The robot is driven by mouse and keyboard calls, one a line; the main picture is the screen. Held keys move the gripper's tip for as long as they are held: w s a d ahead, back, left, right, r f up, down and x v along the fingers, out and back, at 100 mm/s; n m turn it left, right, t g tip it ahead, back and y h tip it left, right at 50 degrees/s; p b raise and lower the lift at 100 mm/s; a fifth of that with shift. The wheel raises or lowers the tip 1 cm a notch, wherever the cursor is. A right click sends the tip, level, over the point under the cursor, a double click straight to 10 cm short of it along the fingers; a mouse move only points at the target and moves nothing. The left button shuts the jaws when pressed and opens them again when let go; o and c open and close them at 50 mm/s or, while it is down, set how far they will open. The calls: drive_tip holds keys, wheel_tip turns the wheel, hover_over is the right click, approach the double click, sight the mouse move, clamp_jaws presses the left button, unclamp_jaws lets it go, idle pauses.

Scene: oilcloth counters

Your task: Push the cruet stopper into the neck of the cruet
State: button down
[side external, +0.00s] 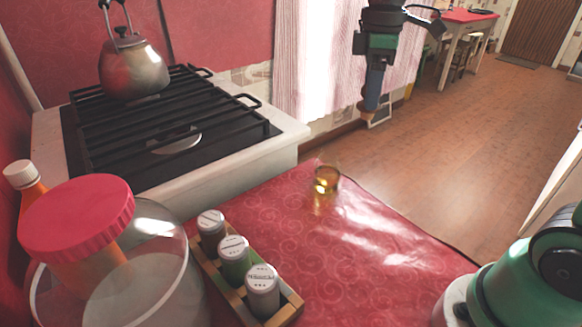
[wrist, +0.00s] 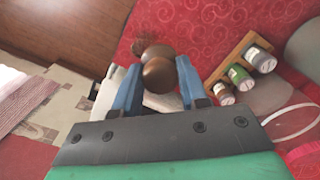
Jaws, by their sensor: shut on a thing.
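The cruet (side external: 326,180) is a small, clear glass vessel with yellow liquid, upright on the red oilcloth near the counter's far edge. My gripper (side external: 371,100) is in the air, above and to the right of the cruet in the side view, well apart from it. In the wrist view my gripper (wrist: 158,66) has its blue fingers shut on the brown, rounded cruet stopper (wrist: 157,74). In the side view the stopper is small and hard to make out at the fingertips. The cruet's neck is too small to see clearly.
A wooden rack (side external: 292,303) with several lidded shakers stands at the counter's front. A big glass jar (side external: 165,265) with a red lid is left of it. A stove (side external: 290,140) with a kettle (side external: 135,72) stands behind. Oilcloth right of the cruet is clear.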

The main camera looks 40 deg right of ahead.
hover_over(328, 168)
drive_tip(key=d, duration=0.2)
wheel_tip(328, 168, down, 2)
drive_tip(key=w, duration=0.2)
wheel_tip(328, 168, down, 8)
drive_tip(key=shift+s+f, duration=0.2)
drive_tip(key=shift+f, duration=0.05)
drive_tip(key=shift+f, duration=0.15)
drive_tip(key=shift+c, duration=2.4)
unclamp_jaws()
